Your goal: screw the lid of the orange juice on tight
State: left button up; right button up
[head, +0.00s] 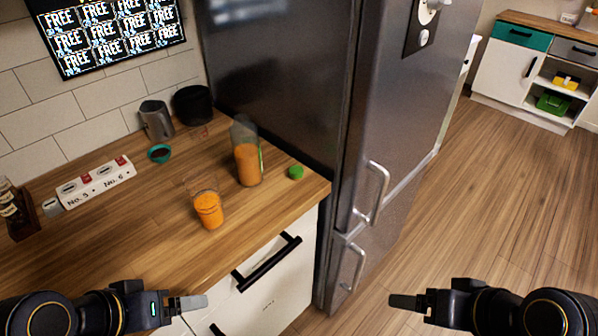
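The orange juice bottle (249,165) is clear, upright and part full, standing on the wooden counter against the dark fridge side. No lid is on its top. A small green lid (296,172) lies on the counter to its right, near the counter's corner, apart from the bottle. My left gripper (190,304) is at the lower left, in front of the counter, away from both. My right gripper (402,302) is at the lower right over the floor. Both appear empty. Their fingers show from the side, so I cannot tell their opening.
A glass of orange juice (208,208) stands in front of the bottle, to the left. The fridge (330,110) bounds the counter. The front counter is clear.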

aim_at(244, 135)
jog(key=i+l+u, duration=0.1)
jog(key=i+l, duration=0.15)
jog(key=i+l+u, duration=0.15)
jog(key=l, duration=0.3)
jog(key=i+l+u, duration=0.1)
jog(key=i+l, duration=0.25)
